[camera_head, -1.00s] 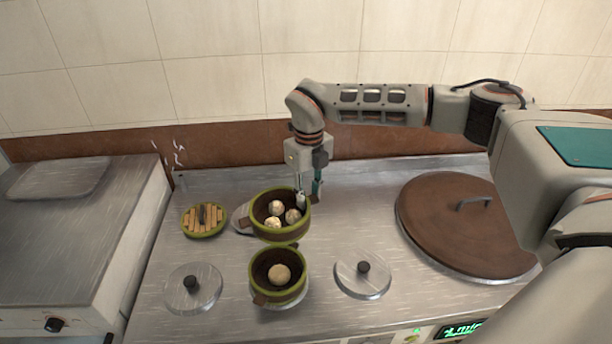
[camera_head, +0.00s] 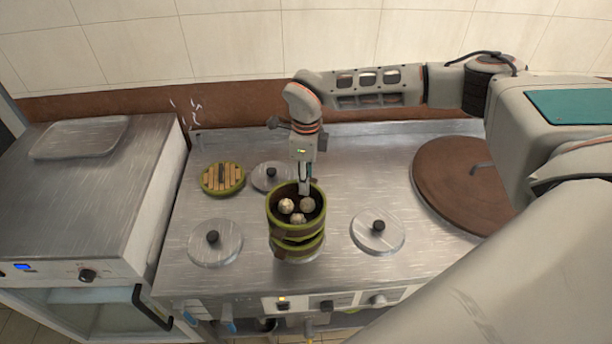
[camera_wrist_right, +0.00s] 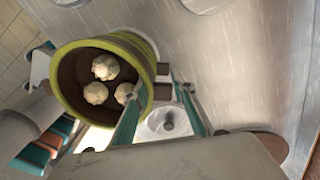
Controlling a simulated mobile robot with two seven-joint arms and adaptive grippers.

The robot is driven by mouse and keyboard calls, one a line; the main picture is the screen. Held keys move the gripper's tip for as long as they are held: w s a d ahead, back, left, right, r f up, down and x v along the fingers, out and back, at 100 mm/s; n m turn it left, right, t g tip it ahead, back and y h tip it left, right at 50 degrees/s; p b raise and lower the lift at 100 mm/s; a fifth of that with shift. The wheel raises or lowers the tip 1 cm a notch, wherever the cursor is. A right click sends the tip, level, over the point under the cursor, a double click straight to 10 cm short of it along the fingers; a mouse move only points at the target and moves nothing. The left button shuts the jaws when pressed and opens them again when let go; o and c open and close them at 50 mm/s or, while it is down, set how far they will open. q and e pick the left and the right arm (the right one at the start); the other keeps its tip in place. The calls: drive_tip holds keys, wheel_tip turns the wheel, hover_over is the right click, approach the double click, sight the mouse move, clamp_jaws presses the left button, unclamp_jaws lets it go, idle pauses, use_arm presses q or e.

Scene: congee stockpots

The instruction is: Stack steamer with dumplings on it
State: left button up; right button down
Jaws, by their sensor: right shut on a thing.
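A round green-rimmed steamer (camera_head: 271,217) with three pale dumplings (camera_head: 297,211) inside is directly over a second green-and-brown steamer (camera_head: 300,252). Whether the two touch or a small gap is left, I cannot tell. The upper steamer hides the inside of the lower one. My right gripper (camera_head: 305,187) is at the far side of the upper steamer, pointing down, and is shut on it. In the right wrist view the upper steamer (camera_wrist_right: 69,95) is tilted in the picture, its brown handle block between the fingers (camera_wrist_right: 163,100). My left gripper is not in view.
A slatted steamer lid (camera_head: 222,179) lies at the back left. Metal lids with black knobs lie at left (camera_head: 215,243), right (camera_head: 378,232) and back (camera_head: 271,176). A large brown lid (camera_head: 452,190) covers the right side. The counter between the brown lid and the steamers is mostly clear.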

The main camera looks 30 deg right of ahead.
wheel_tip(320, 180, down, 2)
drive_tip(key=shift+f+b, duration=0.1)
drive_tip(key=shift+b, duration=0.65)
drive_tip(key=shift+f, duration=0.35)
use_arm(q)
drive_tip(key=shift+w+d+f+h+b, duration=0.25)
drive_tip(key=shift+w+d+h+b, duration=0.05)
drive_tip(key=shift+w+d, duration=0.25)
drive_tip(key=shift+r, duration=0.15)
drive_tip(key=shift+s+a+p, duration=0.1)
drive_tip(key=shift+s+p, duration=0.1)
drive_tip(key=shift+p, duration=0.1)
use_arm(e)
drive_tip(key=shift+r, duration=0.1)
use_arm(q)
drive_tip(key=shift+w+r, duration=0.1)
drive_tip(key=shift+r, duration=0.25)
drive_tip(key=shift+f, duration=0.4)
use_arm(e)
drive_tip(key=shift+f, duration=0.55)
drive_tip(key=c, duration=2)
unclamp_jaws()
drive_tip(key=shift+o, duration=0.2)
